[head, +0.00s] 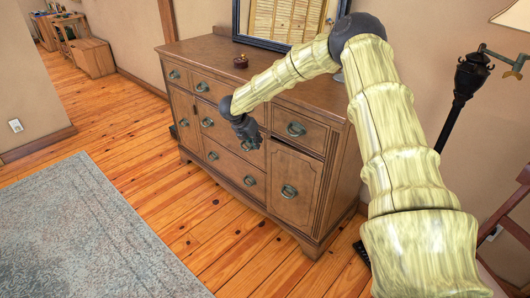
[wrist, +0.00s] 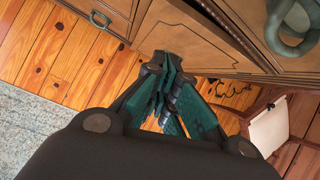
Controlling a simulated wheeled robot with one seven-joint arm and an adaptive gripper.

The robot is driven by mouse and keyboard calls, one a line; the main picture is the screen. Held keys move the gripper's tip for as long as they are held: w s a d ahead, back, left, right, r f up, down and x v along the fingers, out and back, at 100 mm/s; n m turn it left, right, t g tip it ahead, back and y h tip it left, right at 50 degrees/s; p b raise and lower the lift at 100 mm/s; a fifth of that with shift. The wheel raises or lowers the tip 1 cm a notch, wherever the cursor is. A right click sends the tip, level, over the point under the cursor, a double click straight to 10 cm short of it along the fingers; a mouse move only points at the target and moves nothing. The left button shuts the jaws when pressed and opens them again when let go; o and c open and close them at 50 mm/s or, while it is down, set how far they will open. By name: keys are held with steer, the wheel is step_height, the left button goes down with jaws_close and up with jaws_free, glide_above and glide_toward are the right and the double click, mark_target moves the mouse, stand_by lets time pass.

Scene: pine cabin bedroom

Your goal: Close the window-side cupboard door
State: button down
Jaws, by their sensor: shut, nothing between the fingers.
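A brown wooden sideboard (head: 262,118) has a cupboard door at each end. The right-hand cupboard door (head: 296,188), with a ring handle, has a dark gap along its top edge and looks slightly ajar. In the wrist view a carved door panel (wrist: 192,42) stands out from the front, with dark gaps beside it. The left-hand door (head: 184,116) looks flush. No window shows directly, so I cannot tell which door is window-side. My gripper (head: 247,138) is shut and empty in front of the middle drawers; its fingers (wrist: 165,75) are close to the panel, contact unclear.
A large ring handle (wrist: 292,28) hangs on the front near my gripper. A small red-brown object (head: 240,62) and a mirror (head: 288,22) are on top. A dark lamp (head: 468,78) stands right. Plank floor and a grey rug (head: 85,235) are clear in front.

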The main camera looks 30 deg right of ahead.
step_height(320, 180, down, 8)
steer(key=s+r+n+h+b, duration=0.1)
steer(key=n+h+b, duration=0.35)
steer(key=b, duration=0.25)
steer(key=n+t+h+b, duration=0.5)
steer(key=n+h+b, duration=0.2)
steer(key=n+b, duration=0.45)
glide_toward(271, 148)
steer(key=shift+y, duration=0.25)
steer(key=b+x, duration=0.3)
steer(key=x, duration=0.3)
steer(key=shift+d, duration=0.15)
steer(key=shift+d+r, duration=0.2)
steer(key=shift+d, duration=0.2)
steer(key=shift+w, duration=0.1)
steer(key=shift+x, duration=0.95)
steer(key=shift+a, duration=0.2)
